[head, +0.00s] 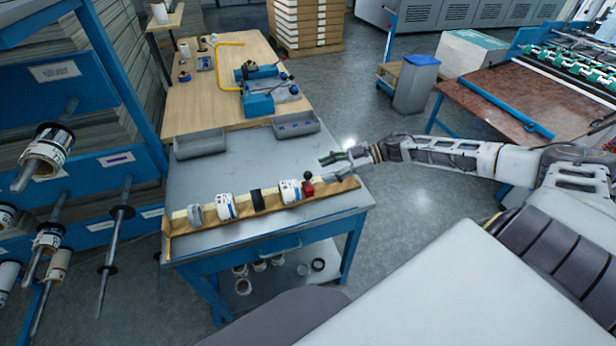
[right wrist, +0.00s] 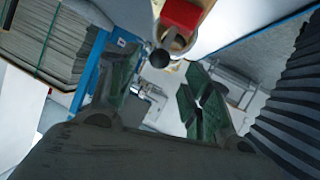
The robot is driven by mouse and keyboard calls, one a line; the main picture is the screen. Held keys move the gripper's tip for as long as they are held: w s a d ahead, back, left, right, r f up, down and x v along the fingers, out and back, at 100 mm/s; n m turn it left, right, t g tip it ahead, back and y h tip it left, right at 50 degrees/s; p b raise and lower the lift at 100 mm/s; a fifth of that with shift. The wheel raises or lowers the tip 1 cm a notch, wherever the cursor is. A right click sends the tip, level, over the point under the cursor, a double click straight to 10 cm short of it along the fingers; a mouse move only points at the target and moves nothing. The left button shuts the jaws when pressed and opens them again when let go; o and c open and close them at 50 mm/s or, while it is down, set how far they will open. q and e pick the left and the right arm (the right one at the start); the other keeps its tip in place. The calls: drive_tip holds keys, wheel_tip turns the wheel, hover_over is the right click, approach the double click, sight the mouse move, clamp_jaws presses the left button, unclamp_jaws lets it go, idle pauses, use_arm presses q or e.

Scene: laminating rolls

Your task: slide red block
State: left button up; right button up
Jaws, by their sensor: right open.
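The red block (head: 308,189) sits near the right end of a wooden rail (head: 270,203) on the grey-topped table. A dark round knob stands at it. In the right wrist view the red block (right wrist: 182,14) shows at the top edge, with the black knob (right wrist: 160,58) below it. My right gripper (head: 333,158) is just behind and to the right of the block in the head view, apart from it. Its green fingers (right wrist: 163,92) are spread and empty in the right wrist view. My left gripper is not in view.
White rolls (head: 226,206) and a black roll (head: 258,200) sit on the rail, left of the block. Two grey trays (head: 200,144) stand at the table's back edge. A rack with rods (head: 112,235) is at the left. The tabletop behind the rail is mostly clear.

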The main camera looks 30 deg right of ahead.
sight(308, 175)
drive_tip(key=shift+x, duration=3.6)
drive_tip(key=shift+c, duration=0.3)
clamp_jaws()
